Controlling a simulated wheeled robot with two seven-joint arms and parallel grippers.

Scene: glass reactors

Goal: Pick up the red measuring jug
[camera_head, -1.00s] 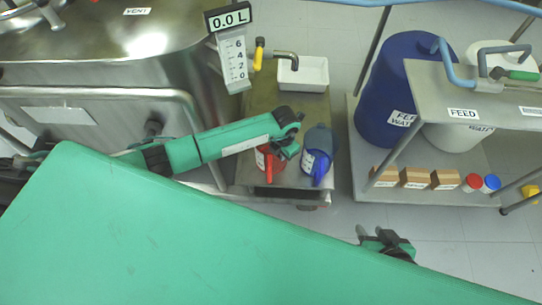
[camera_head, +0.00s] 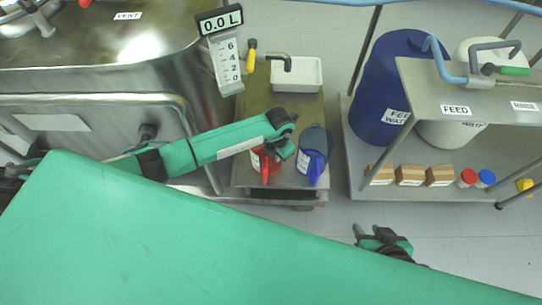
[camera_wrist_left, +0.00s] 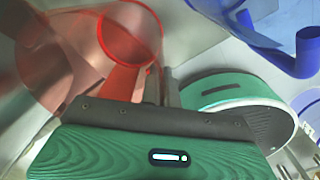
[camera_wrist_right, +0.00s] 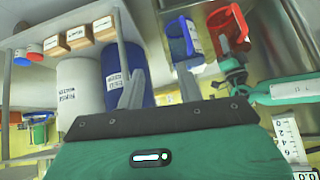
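The red measuring jug (camera_head: 266,165) stands upright on the low steel trolley. In the left wrist view the see-through red jug (camera_wrist_left: 75,65) fills the upper left, close to the fingers. My left gripper (camera_wrist_left: 161,82) is at its handle, the fingers close together with a narrow gap; it appears shut on the handle, though the contact is partly hidden. In the head view my left gripper (camera_head: 284,148) reaches the jug from above right. My right gripper (camera_wrist_right: 160,88) is open and empty, away from the jug, and shows at the lower right of the head view (camera_head: 362,235).
A blue jug (camera_head: 313,160) stands just right of the red one on the trolley (camera_head: 262,105), with a white tray (camera_head: 298,74) behind. A steel vessel (camera_head: 100,70) is at left. A shelf with a blue drum (camera_head: 388,95) and small boxes (camera_head: 410,175) is at right.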

